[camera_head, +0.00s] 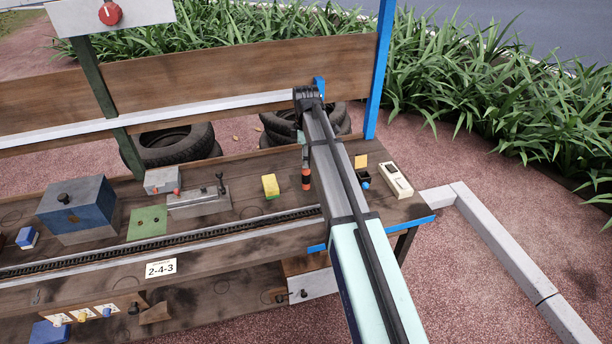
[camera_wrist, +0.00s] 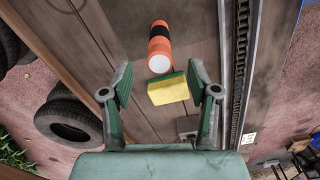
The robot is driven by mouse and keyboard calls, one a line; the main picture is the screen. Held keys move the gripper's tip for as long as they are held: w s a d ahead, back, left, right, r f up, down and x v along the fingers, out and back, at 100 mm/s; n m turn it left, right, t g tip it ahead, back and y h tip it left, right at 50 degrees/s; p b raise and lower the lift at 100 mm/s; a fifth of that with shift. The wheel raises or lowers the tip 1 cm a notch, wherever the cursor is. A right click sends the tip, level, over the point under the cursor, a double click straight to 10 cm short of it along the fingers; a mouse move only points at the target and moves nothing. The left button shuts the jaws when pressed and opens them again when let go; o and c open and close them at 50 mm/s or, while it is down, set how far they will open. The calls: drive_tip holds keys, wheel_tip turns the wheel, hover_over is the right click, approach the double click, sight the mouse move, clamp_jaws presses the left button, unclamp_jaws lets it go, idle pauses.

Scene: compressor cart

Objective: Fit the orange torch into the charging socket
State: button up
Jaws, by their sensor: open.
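The orange torch (camera_head: 306,181), with a black band, stands on the wooden bench, apparently upright, just left of my arm, which partly covers it. In the wrist view the torch (camera_wrist: 159,47) shows its white end face towards me. My gripper (camera_wrist: 160,68) is open and empty, its green fingers spread to either side, with the torch beyond the tips near the middle of the gap. In the head view my arm hides most of the gripper. A small black box (camera_head: 363,177), perhaps the charging socket, is right of my arm; its opening is unclear.
A yellow-green sponge (camera_head: 270,186) lies close left of the torch; it also shows between the fingers in the wrist view (camera_wrist: 168,90). A grey lever unit (camera_head: 198,201) stands further left. A cream device (camera_head: 396,180) lies at the right end. A blue post (camera_head: 380,70) rises behind.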

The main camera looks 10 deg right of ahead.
sight(306, 171)
drive_tip(key=shift+f+p, duration=1.3)
drive_tip(key=shift+f, duration=2.1)
drive_tip(key=shift+c, duration=0.3)
clamp_jaws()
